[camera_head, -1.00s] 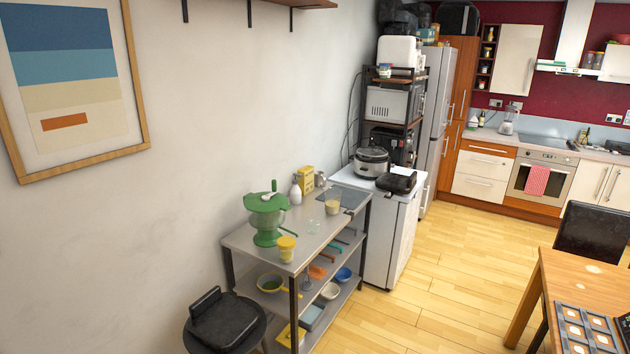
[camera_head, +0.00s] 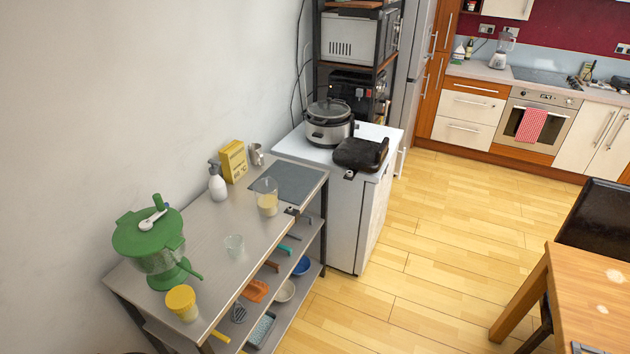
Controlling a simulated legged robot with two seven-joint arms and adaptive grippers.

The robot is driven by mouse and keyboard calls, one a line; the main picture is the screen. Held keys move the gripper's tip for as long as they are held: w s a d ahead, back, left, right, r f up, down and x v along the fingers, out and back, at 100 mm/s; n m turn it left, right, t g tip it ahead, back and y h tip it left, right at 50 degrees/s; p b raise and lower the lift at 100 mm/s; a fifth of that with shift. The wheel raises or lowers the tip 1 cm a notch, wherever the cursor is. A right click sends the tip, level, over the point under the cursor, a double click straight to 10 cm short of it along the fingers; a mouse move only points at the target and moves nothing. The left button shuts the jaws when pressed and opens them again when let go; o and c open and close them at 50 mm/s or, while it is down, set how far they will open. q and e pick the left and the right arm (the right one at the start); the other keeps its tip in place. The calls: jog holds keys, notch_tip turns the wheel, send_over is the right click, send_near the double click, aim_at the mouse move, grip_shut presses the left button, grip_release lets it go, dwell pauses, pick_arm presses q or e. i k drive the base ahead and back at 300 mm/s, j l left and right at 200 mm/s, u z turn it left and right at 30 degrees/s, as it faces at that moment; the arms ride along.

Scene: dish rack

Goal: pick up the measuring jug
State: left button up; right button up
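A clear jug-like container (camera_head: 267,203) with something pale yellow in its lower part stands upright on the steel table (camera_head: 215,217), near its right edge. It looks like the measuring jug, but its markings are too small to read. A smaller clear glass vessel (camera_head: 234,246) stands nearer on the same table. A small metal jug (camera_head: 256,154) stands at the back by the wall. Neither of my grippers is in view.
A green salad spinner (camera_head: 150,240), a yellow-lidded tub (camera_head: 182,302), a white bottle (camera_head: 217,183) and a yellow box (camera_head: 233,161) share the table. A white cabinet with a cooker (camera_head: 328,128) stands behind. A wooden table (camera_head: 590,290) is at right; the floor between is clear.

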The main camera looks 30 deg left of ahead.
aim_at(266, 202)
jog(key=i+l+u, duration=0.1)
jog(key=i+u, duration=0.3)
jog(key=i+l+u, duration=0.45)
jog(key=i, duration=0.15)
jog(key=i+l+u, duration=0.4)
jog(key=i+j, duration=0.05)
jog(key=i, duration=0.05)
